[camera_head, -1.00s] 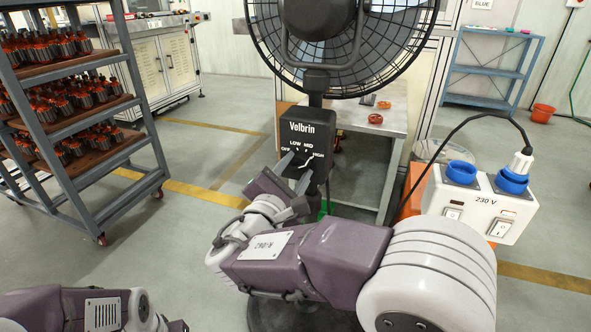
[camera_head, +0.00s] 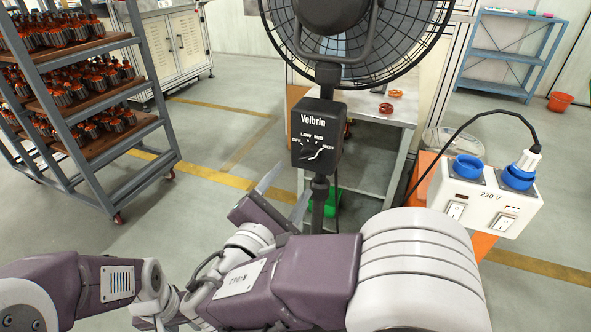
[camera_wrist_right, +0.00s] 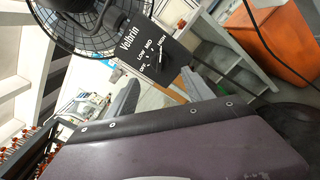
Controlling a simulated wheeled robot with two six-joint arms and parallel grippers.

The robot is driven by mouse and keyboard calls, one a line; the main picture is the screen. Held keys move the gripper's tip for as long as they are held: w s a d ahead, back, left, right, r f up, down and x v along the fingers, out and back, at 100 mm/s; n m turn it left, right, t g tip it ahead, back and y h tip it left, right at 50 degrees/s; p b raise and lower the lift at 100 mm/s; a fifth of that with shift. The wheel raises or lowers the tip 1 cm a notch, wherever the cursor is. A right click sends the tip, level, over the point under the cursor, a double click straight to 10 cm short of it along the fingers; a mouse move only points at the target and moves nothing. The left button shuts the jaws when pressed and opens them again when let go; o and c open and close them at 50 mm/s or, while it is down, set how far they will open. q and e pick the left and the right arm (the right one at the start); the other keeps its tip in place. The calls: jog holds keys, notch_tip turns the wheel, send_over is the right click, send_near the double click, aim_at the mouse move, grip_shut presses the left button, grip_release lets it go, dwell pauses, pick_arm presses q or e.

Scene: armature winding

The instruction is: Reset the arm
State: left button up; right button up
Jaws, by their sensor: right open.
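The fan's black control box (camera_head: 306,121), labelled Velbrin, has a speed knob (camera_head: 315,153) marked OFF, LOW, MID and HIGH. The knob's white mark appears to lie toward HIGH. My right gripper (camera_head: 284,192) is open and empty, below and left of the box, apart from it. In the right wrist view, its two fingers (camera_wrist_right: 160,92) are spread, with the box (camera_wrist_right: 150,45) beyond them. My left arm (camera_head: 105,280) comes in at the lower left; its jaws are out of the picture.
The fan (camera_head: 375,60) stands before a grey table (camera_head: 362,108). A white 230 V socket box (camera_head: 485,205) with a plugged cable is at the right. A rack (camera_head: 140,65) of armatures stands at the left. Open floor (camera_head: 200,215) lies between rack and fan.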

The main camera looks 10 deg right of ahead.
dwell(0.3)
jog(key=w+d+r+m+g+h, duration=0.1)
jog(key=d+m+g+h, duration=0.25)
jog(key=d, duration=0.55)
jog(key=s+d+f+m+g+p, duration=0.1)
jog(key=s+d+f+m+g, duration=0.1)
jog(key=s+d+f+g, duration=0.3)
jog(key=s+d+f+m+g+p, duration=0.1)
jog(key=d+m+g, duration=0.15)
jog(key=d, duration=0.55)
jog(key=s+d+f+m+g+y, duration=0.2)
jog(key=s+f+m+g+y, duration=0.3)
jog(key=s+f, duration=0.4)
jog(key=s+a+f+m+g+y, duration=0.2)
jog(key=s+a+f+m+y, duration=0.15)
jog(key=a+f, duration=0.3)
jog(key=w+a+f+m+t+y, duration=0.4)
jog(key=w+a+m+y, duration=0.1)
jog(key=w+a, duration=0.25)
notch_tip(320, 180, up, 38)
jog(key=p, duration=3.8)
jog(key=shift+s+a+p, duration=0.2)
jog(key=shift+s+p, duration=0.1)
jog(key=shift+s, duration=0.05)
